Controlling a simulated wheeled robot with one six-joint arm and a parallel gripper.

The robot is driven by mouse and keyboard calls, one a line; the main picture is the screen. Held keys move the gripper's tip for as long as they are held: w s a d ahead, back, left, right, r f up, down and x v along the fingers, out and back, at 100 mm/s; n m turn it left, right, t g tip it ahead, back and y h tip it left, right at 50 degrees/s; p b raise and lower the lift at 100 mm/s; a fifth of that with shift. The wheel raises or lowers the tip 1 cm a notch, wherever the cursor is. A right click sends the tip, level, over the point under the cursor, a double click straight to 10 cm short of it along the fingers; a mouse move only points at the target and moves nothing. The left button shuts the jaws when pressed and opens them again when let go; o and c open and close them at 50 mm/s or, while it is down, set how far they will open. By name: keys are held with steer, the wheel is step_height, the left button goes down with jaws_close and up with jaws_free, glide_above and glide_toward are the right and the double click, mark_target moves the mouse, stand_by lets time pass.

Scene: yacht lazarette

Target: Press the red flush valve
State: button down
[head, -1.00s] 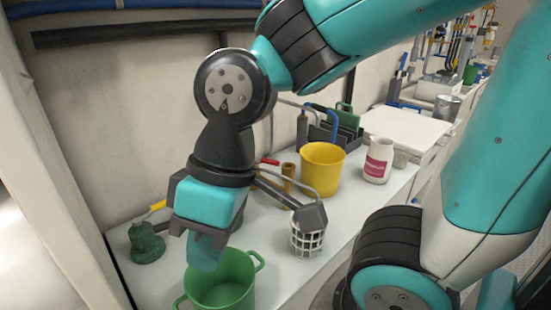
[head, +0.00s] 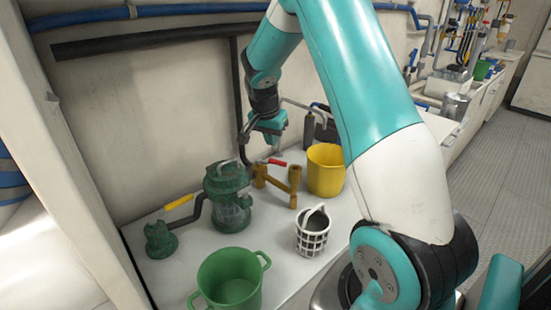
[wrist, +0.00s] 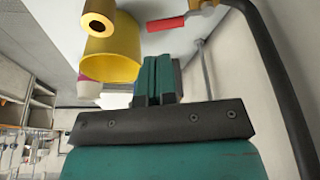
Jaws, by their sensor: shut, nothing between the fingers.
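The red flush valve lever (head: 277,162) sits at the back of the white bench, on the brass pipework (head: 294,180) right of a green strainer housing (head: 229,195). In the wrist view the red lever (wrist: 166,24) shows at the top, joined to a brass body at its right end. My gripper (head: 268,138) points down, close above the red lever in the head view. In the wrist view its teal fingers (wrist: 156,78) are together and empty, with the lever visible beyond their tips. I cannot tell the exact gap; no contact shows.
A yellow bucket (head: 325,172) stands right of the brass pipework. A white basket (head: 313,235) and a green bucket (head: 229,280) stand in front. A yellow lever (head: 180,202) is at left. A dark pipe (wrist: 280,90) runs close to my gripper at right in the wrist view.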

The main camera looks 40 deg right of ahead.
steer(key=shift+f, duration=0.1)
steer(key=x, duration=0.9)
steer(key=shift+f+p, duration=0.35)
steer(key=shift+f, duration=0.05)
steer(key=shift+w+n, duration=0.1)
steer(key=shift+n, duration=0.2)
